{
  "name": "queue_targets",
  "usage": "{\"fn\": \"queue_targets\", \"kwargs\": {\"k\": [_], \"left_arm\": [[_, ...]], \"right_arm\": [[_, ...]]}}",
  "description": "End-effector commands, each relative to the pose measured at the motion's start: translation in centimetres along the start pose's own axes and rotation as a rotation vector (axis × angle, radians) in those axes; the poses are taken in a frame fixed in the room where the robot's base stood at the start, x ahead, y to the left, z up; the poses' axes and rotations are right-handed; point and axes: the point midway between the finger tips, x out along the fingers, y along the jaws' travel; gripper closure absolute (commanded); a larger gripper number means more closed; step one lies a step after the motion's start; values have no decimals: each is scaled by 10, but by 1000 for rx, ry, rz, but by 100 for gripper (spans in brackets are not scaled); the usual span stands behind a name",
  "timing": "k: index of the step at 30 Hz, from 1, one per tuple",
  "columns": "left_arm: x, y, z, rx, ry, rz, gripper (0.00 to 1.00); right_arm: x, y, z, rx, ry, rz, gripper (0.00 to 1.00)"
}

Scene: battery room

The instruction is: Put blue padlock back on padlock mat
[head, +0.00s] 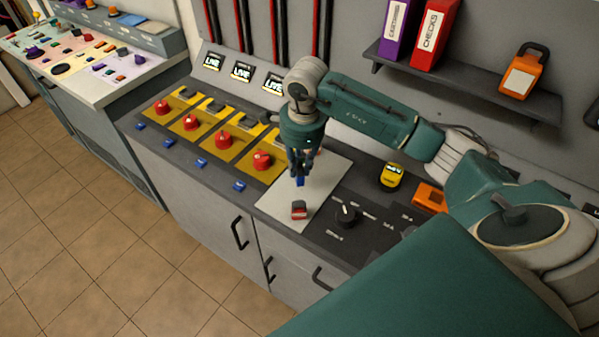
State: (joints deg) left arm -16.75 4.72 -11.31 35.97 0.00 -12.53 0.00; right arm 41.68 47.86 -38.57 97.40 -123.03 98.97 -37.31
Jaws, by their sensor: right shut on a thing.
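My right gripper (301,172) points down over the pale padlock mat (329,178) on the grey cabinet top. It is shut on the blue padlock (300,182), which shows just below the fingertips. I cannot tell whether the blue padlock touches the mat or hangs a little above it. The fingers hide part of the padlock. A red padlock (299,211) lies on the front part of the mat, close in front of the blue one. My left gripper is not in view.
Left of the mat are several yellow panels with red knobs (262,160) and small blue items (239,186) along the front edge. Right of it are a black rotary knob (346,213), a yellow device (391,176) and an orange one (430,197). A shelf (470,90) hangs above.

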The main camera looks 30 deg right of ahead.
Motion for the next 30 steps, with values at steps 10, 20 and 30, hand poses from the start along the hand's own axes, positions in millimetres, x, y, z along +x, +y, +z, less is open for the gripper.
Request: {"fn": "queue_targets", "kwargs": {"k": [10, 20, 30], "left_arm": [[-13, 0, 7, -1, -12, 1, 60], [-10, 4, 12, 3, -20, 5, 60], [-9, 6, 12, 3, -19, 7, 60]], "right_arm": [[41, 5, -1, 0, 0, 1, 100], [46, 4, -1, -1, 0, -1, 100], [46, 5, -1, 0, 0, 0, 61]]}}
